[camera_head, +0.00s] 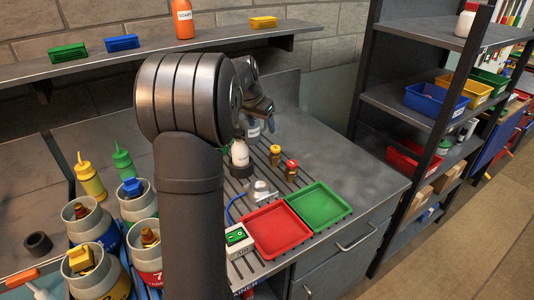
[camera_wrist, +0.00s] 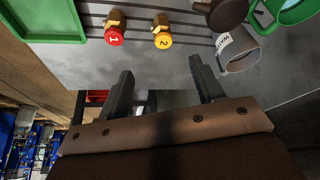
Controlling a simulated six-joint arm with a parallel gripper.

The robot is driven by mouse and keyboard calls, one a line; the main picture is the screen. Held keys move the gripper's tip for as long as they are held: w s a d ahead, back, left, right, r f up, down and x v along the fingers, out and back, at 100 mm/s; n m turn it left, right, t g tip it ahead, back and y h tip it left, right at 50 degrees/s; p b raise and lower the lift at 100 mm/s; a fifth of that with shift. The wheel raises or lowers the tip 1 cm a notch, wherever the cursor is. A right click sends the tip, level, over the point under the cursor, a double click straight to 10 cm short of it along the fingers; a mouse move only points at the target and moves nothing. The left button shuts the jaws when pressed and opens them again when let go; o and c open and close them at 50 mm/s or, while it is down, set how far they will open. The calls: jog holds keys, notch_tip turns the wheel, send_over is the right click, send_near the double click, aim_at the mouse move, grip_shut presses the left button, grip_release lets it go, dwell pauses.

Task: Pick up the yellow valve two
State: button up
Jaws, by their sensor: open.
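The yellow valve two (camera_wrist: 162,36) has a yellow cap marked 2 and a brass-brown body. It stands on the slotted grey counter, and also shows in the head view (camera_head: 275,154). The red valve one (camera_wrist: 114,34) stands beside it, to its left in the wrist view; the head view shows it in front of the yellow one (camera_head: 291,170). My gripper (camera_wrist: 161,66) is open and empty. In the wrist view, valve two lies beyond the fingertips, roughly in line with the gap between them. In the head view my arm hides part of the gripper.
A green tray (camera_head: 319,205) and a red tray (camera_head: 275,231) lie in front of the valves. A white bottle (camera_head: 240,153) and a cup marked WA (camera_wrist: 238,52) stand near the valves. Clear counter lies right of the valves in the head view.

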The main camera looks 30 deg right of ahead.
aim_at(275, 148)
jog(key=shift+m, duration=0.4)
jog(key=x, duration=0.7)
jog(key=d+x, duration=0.1)
jog(key=x, duration=0.6)
jog(key=w+d+r+x, duration=0.1)
jog(key=x, duration=0.5)
jog(key=shift+d+f, duration=0.15)
jog(key=shift+f, duration=0.25)
jog(key=c, duration=1.3)
jog(key=shift+o, duration=0.2)
jog(key=shift+r, duration=0.1)
